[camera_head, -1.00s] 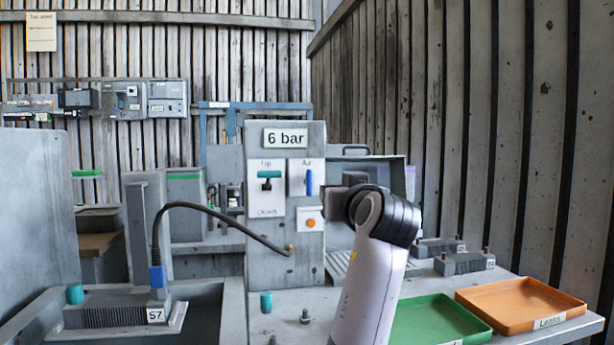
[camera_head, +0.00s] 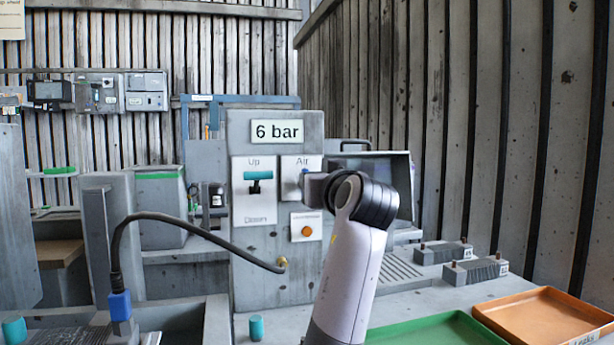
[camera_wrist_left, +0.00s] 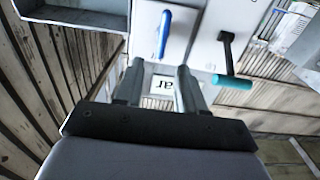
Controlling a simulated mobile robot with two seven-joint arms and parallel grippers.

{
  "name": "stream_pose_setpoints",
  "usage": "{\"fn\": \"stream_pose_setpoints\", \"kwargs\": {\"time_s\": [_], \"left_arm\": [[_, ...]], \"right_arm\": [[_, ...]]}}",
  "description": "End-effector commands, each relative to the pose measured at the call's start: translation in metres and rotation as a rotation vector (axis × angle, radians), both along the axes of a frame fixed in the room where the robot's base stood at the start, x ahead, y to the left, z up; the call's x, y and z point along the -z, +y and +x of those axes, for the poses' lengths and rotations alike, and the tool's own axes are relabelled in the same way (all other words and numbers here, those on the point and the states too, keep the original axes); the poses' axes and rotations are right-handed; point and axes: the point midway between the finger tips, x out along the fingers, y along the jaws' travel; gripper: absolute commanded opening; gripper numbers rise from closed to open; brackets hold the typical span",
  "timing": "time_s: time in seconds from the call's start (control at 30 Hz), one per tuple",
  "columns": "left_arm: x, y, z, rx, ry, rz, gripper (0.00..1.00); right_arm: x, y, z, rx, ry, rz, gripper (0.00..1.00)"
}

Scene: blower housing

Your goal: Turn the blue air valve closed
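The blue air valve (camera_wrist_left: 165,33) is a slim blue handle on the white Air plate. In the left wrist view it runs roughly up and down the picture, just beyond my fingertips. In the head view my gripper hides most of it below the word Air on the plate (camera_head: 290,164). My left gripper (camera_wrist_left: 158,68) is open, its two fingers apart and nothing between them. In the head view it is in front of the Air plate (camera_head: 312,190). I cannot tell whether a finger touches the handle. My right gripper is in neither view.
The teal Up/Down lever (camera_head: 258,176) is close beside the valve, with an orange button (camera_head: 306,231) below. A black cable (camera_head: 190,222) runs into the grey panel (camera_head: 250,285). Green (camera_head: 440,330) and orange (camera_head: 545,315) trays lie at the lower right.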

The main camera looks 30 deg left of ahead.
Motion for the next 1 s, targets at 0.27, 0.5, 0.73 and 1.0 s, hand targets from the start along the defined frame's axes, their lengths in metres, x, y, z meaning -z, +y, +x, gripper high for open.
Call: {"fn": "stream_pose_setpoints", "kwargs": {"time_s": [0.27, 0.5, 0.73, 1.0], "left_arm": [[-0.002, 0.034, 0.027, -0.004, 0.0, 0.004, 0.39], [-0.001, 0.048, 0.039, -0.001, -0.002, 0.002, 0.39], [0.0, 0.048, 0.04, -0.001, -0.003, 0.002, 0.39], [0.0, 0.048, 0.04, -0.001, -0.002, 0.002, 0.0]], "right_arm": [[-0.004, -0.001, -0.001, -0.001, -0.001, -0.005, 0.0], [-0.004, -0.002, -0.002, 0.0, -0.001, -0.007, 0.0], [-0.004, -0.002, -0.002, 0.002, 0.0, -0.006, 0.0], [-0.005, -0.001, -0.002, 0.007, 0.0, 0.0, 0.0]]}}
